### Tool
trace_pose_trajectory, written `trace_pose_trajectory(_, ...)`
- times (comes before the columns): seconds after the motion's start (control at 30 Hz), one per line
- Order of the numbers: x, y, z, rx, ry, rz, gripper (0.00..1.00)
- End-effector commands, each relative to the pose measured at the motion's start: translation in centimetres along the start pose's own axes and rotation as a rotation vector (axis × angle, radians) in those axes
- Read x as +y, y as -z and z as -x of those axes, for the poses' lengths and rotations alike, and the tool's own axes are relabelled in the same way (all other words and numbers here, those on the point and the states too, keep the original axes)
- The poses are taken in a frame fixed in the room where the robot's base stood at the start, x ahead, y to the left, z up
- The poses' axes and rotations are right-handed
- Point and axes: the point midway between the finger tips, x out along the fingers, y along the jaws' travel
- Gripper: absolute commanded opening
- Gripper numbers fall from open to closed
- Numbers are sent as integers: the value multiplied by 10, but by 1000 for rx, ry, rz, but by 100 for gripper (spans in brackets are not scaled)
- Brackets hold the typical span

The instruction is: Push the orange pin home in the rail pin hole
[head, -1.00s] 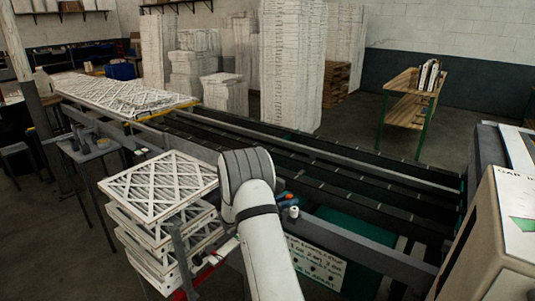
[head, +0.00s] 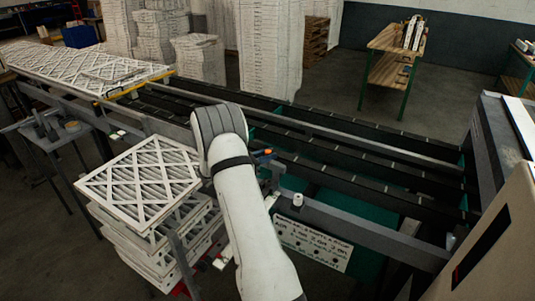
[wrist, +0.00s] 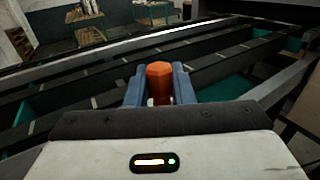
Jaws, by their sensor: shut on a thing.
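The orange pin (wrist: 159,80) has a faceted head and stands between the two blue fingers of my gripper (wrist: 160,97) in the wrist view. The fingers are shut on it. In the head view a small orange part of the pin (head: 267,152) shows just right of my wrist, above the near grey rail (head: 385,243). The pin's lower end is hidden by my gripper body in the wrist view. The rail pin hole cannot be made out in either view, so I cannot tell whether the pin is in it.
A stack of white lattice-faced filters (head: 140,185) stands close left of my arm. A small white knob (head: 297,199) sits on the rail, with a lettered plate (head: 312,246) below it. Dark conveyor lanes (head: 350,165) lie beyond. A beige machine (head: 490,235) stands at the right.

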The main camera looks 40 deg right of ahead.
Motion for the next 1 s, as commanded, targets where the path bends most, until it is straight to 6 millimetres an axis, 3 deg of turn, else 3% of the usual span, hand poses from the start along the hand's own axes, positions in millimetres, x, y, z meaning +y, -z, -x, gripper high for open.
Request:
trace_pose_trajectory(0.3, -1, 3, -1, 1, 4, 0, 0)
trace_pose_trajectory(0.8, -1, 49, -1, 0, 4, 0, 0)
trace_pose_trajectory(1.0, -1, 58, -1, 0, 3, 0, 0)
